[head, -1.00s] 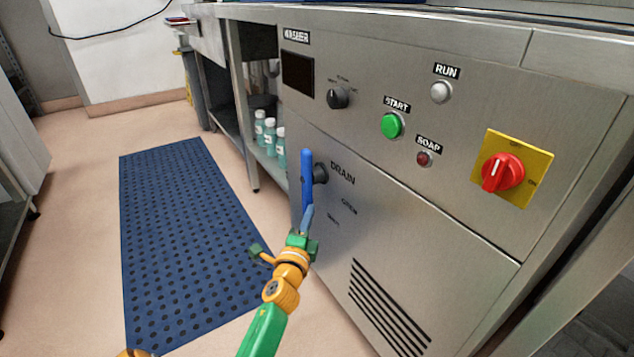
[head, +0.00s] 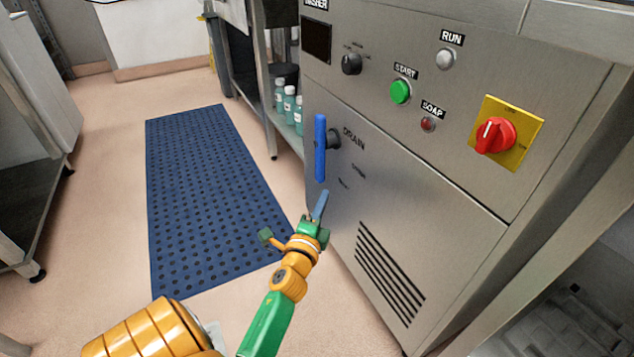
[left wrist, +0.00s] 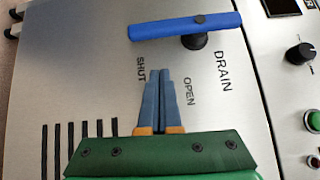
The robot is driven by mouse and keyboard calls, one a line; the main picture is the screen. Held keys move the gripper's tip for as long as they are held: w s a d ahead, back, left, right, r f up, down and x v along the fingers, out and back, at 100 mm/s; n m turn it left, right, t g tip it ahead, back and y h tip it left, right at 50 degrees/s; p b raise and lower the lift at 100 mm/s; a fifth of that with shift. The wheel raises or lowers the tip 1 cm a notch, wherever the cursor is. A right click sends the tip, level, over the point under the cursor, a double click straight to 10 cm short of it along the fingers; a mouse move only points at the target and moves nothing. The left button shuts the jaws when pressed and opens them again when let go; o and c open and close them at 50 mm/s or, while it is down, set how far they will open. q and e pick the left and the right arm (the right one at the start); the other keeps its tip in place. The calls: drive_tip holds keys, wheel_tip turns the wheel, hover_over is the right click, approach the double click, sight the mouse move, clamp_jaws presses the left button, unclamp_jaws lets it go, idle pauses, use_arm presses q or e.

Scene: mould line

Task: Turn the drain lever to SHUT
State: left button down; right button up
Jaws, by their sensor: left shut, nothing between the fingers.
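The blue drain lever (head: 320,150) stands roughly upright on a dark pivot on the steel washer front, left of the word DRAIN. Its longer part hangs below the pivot. In the left wrist view the lever (left wrist: 180,27) lies crosswise at the top. The OPEN label (left wrist: 189,91) and SHUT label (left wrist: 141,70) are printed near it; the lever's free end lies nearer SHUT in that view. My left gripper (head: 321,200) is shut and empty, just below the lever's lower end in the head view, with a gap between them. My right gripper is not in view.
On the panel are the green START button (head: 400,92), RUN lamp (head: 446,57), SOAP lamp (head: 428,124), black knob (head: 351,64) and red switch (head: 490,135). A vent (head: 390,272) sits below. A blue mat (head: 205,190) covers the floor left; bottles (head: 289,103) stand behind.

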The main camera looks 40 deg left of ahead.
use_arm(q)
drive_tip(key=v, duration=0.5)
drive_tip(key=shift+s+r, duration=0.1)
drive_tip(key=shift+s, duration=0.05)
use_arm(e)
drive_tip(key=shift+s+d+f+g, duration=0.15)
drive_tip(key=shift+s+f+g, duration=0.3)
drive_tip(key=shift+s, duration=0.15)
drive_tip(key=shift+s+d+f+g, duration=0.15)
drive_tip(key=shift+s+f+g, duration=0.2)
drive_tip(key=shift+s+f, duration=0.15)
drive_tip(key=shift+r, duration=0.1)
